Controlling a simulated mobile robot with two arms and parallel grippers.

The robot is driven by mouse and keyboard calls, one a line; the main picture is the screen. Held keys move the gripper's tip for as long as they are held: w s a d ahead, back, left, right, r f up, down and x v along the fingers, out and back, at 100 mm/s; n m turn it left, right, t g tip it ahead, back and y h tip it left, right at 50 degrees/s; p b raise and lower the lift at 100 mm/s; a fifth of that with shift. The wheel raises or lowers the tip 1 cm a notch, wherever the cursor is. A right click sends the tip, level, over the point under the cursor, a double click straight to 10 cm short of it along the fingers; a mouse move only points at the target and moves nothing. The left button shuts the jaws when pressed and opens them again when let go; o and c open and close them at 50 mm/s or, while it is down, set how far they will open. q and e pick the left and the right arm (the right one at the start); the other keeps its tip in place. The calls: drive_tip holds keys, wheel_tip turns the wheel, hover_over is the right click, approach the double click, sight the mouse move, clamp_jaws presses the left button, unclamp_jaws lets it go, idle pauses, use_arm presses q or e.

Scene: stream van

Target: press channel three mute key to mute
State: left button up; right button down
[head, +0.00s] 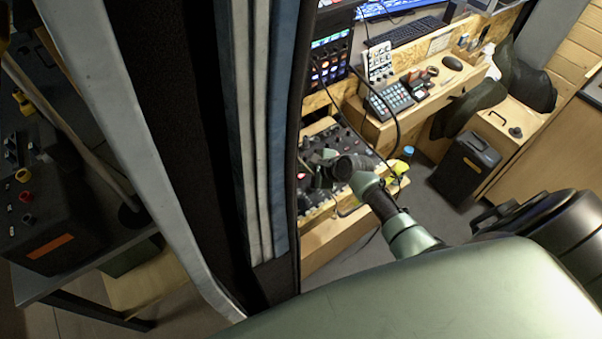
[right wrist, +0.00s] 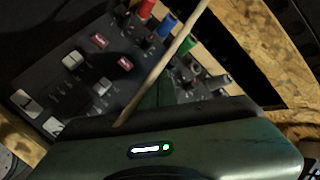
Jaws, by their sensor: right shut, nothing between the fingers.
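A dark mixer panel (head: 346,138) lies on the wooden bench, partly behind the curtain edge and my right arm. In the right wrist view its face (right wrist: 130,35) carries two red keys (right wrist: 99,41) (right wrist: 125,64), several pale keys (right wrist: 72,60), and red, blue and green knobs (right wrist: 187,45). My right gripper (head: 314,176) is shut and empty, low over the panel. Its fingertips are hard to make out, and I cannot tell whether they touch a key. My left gripper is out of view.
A thin tan rod (right wrist: 165,62) crosses the right wrist view in front of the panel. A button pad (head: 391,100), a small mixer (head: 379,62) and a keyboard (head: 408,32) stand behind. Dark cables hang near my arm.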

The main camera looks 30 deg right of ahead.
wheel_tip(320, 180, up, 3)
drive_tip(key=p, duration=0.3)
drive_tip(key=shift+r+p, duration=0.2)
drive_tip(key=shift+p, duration=0.15)
wheel_tip(320, 180, up, 3)
drive_tip(key=shift+f+p, duration=0.2)
drive_tip(key=shift+p, duration=0.7)
drive_tip(key=shift+s+f, duration=0.1)
